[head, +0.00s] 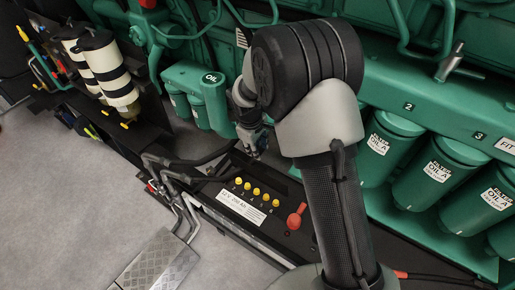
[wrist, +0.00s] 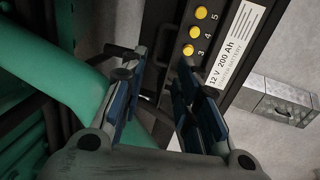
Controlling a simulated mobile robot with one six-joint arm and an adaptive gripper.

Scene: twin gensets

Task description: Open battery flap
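A black battery (head: 214,187) lies low beside the green engine, with a row of yellow caps (head: 256,191), a white "200 Ah" label (head: 240,207) and a red terminal cover (head: 296,216). Its label (wrist: 234,47) and yellow caps (wrist: 195,32) also show in the wrist view. My gripper (head: 254,149) is above the engine-side edge of the battery in the head view. In the wrist view my gripper (wrist: 155,78) is open, with its blue-padded fingers apart and dark parts of the battery area beyond them. I cannot clearly make out a separate flap.
Green oil filters (head: 389,147) stand to the right. A green oil housing (head: 196,97) and striped cylinders (head: 108,72) are to the left. Dark pipes (head: 176,166) run by the battery's left end. A metal step (head: 158,262) lies in front; grey floor (head: 75,190) is clear.

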